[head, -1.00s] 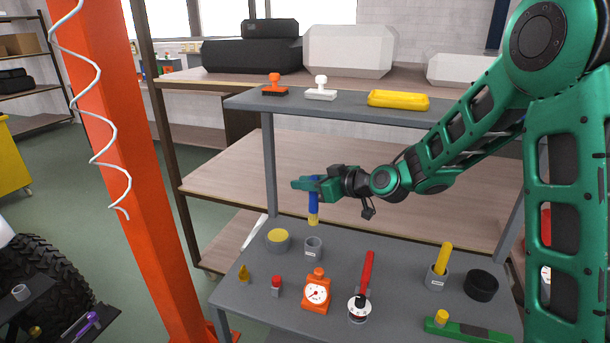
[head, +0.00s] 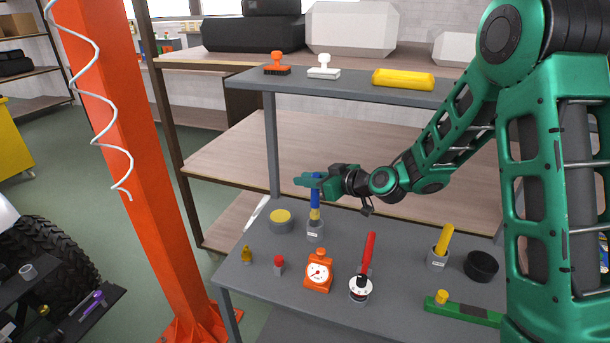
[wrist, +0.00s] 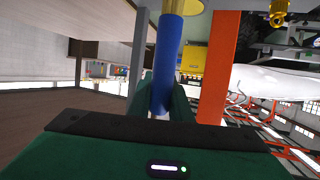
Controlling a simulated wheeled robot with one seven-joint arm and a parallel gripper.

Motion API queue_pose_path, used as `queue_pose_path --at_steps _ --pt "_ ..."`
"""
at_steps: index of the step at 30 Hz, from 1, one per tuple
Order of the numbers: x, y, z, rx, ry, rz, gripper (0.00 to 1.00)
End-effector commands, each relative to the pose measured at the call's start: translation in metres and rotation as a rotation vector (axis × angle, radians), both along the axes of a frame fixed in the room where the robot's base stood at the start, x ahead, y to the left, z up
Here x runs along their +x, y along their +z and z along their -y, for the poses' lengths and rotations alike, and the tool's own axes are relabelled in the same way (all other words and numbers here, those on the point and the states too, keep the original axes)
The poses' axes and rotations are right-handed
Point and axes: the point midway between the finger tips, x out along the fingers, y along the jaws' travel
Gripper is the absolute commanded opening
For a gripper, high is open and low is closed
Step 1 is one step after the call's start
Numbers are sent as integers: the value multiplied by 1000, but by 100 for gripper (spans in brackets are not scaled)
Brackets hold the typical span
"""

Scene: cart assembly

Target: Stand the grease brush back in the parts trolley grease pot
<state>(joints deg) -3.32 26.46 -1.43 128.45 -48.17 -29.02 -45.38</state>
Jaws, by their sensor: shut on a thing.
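The brush (head: 315,198) has a blue handle and a yellow lower part. My gripper (head: 312,181) is shut on the top of its handle and holds it upright. A small grey labelled pot (head: 315,233) stands on the trolley's lower shelf directly below; the brush's lower end is at or inside its mouth, and its tip is hidden. The label is too small to read. In the wrist view the blue handle (wrist: 166,62) runs up from between my fingers.
A wide pot with a yellow top (head: 281,221) stands just left. An orange dial gauge (head: 318,271), a red-handled tool (head: 367,255), another grey pot (head: 437,258) holding a yellow stick, and a black bowl (head: 481,266) share the grey shelf (head: 395,290). The upper shelf (head: 345,88) is behind.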

Motion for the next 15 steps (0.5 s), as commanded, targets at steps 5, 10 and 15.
queue_pose_path --at_steps 5,10,15 --pt "0 -13 0 0 0 -3 0" --pt "0 -25 0 0 0 -3 0" --pt "0 -36 -1 1 1 -4 0"
